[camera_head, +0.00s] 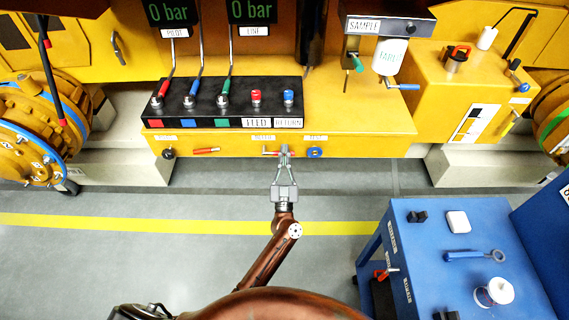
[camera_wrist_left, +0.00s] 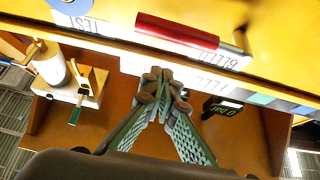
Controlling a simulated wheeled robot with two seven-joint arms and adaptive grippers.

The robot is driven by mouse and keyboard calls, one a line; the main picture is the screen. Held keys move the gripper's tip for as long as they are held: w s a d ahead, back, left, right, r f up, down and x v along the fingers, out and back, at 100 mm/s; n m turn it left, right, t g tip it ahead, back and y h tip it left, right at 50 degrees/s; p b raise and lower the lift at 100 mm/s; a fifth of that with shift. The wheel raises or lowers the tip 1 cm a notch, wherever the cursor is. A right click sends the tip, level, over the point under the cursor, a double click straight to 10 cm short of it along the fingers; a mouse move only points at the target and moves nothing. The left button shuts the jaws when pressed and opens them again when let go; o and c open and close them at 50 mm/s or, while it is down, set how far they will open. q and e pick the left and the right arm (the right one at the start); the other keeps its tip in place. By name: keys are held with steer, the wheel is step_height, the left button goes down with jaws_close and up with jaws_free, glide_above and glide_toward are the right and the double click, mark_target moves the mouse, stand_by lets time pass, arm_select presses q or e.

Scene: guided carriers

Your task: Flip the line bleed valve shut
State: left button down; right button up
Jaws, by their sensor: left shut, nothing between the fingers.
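The line bleed valve is a small red lever (camera_head: 270,153) on the front face of the yellow bench, below a white label. The lever lies about level along the face. In the left wrist view it is a red handle (camera_wrist_left: 178,31) with a metal end piece at its right, beside an upside-down BLEED label (camera_wrist_left: 205,53). My left gripper (camera_head: 284,150) is shut and empty, with its tips close to the right part of the lever. In the wrist view its tips (camera_wrist_left: 160,75) stand near the handle; I cannot tell whether they touch. My right gripper is not in view.
A blue knob (camera_head: 315,152) sits just right of my gripper; another red handle (camera_head: 207,150) and a dark knob (camera_head: 168,153) are to the left. A black block (camera_head: 225,101) with levers stands above. Displays read 0 bar (camera_head: 251,11). A blue cart (camera_head: 450,225) stands at right.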

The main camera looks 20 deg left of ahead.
arm_select(q)
steer(key=shift+w+a+f+b, duration=0.1)
steer(key=shift+w+f+b, duration=0.05)
steer(key=shift+f+b, duration=0.65)
steer(key=shift+w+f+b, duration=0.1)
steer(key=shift+f+b, duration=0.45)
steer(key=shift+f, duration=0.45)
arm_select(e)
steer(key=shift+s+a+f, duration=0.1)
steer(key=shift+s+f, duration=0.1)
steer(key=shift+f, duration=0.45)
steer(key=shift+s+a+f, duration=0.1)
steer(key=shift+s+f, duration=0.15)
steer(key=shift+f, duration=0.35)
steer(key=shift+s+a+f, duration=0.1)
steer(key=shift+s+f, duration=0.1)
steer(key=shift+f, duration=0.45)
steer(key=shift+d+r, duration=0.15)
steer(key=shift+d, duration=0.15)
arm_select(q)
steer(key=shift+f+m+h+p, duration=0.2)
steer(key=shift+m+h+p, duration=0.4)
steer(key=shift+m, duration=0.1)
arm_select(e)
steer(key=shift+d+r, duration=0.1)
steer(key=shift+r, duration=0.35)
